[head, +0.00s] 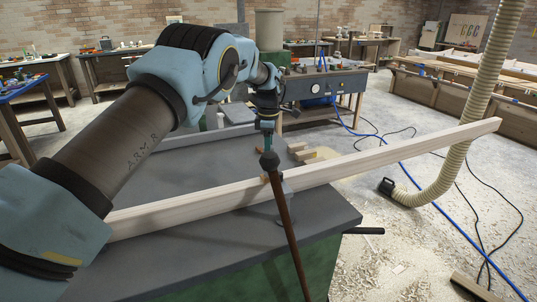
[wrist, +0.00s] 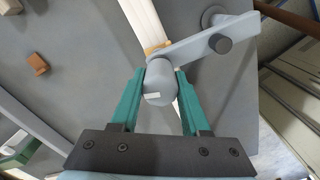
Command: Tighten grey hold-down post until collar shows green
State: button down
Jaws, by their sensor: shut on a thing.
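In the wrist view, my gripper (wrist: 160,78) has its two teal fingers on either side of a grey cylindrical knob (wrist: 157,84) with a small white mark, shut on it. A grey clamp arm (wrist: 195,46) runs from this knob to the grey hold-down post (wrist: 217,17) at upper right. A tan pad (wrist: 157,48) sits by the arm on the pale beam (wrist: 143,20). I cannot make out any green on a collar.
A brown rod (head: 287,230) with a dark ball top stands in front and partly hides the grip. The beam lies across the grey bench top (head: 180,260) and overhangs its right side. Wood offcuts (head: 318,154) lie behind. A hose (head: 465,120) hangs at right.

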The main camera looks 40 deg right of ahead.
jog(key=m+b, duration=0.1)
jog(key=m, duration=0.2)
jog(key=shift+m, duration=0.3)
jog(key=m, duration=0.3)
jog(key=shift+m, duration=0.3)
jog(key=m, duration=0.3)
jog(key=shift+m+b, duration=0.35)
jog(key=shift+m, duration=0.05)
jog(key=m, duration=1.2)
jog(key=shift+m, duration=0.3)
jog(key=m, duration=0.3)
jog(key=shift+m, duration=1.9)
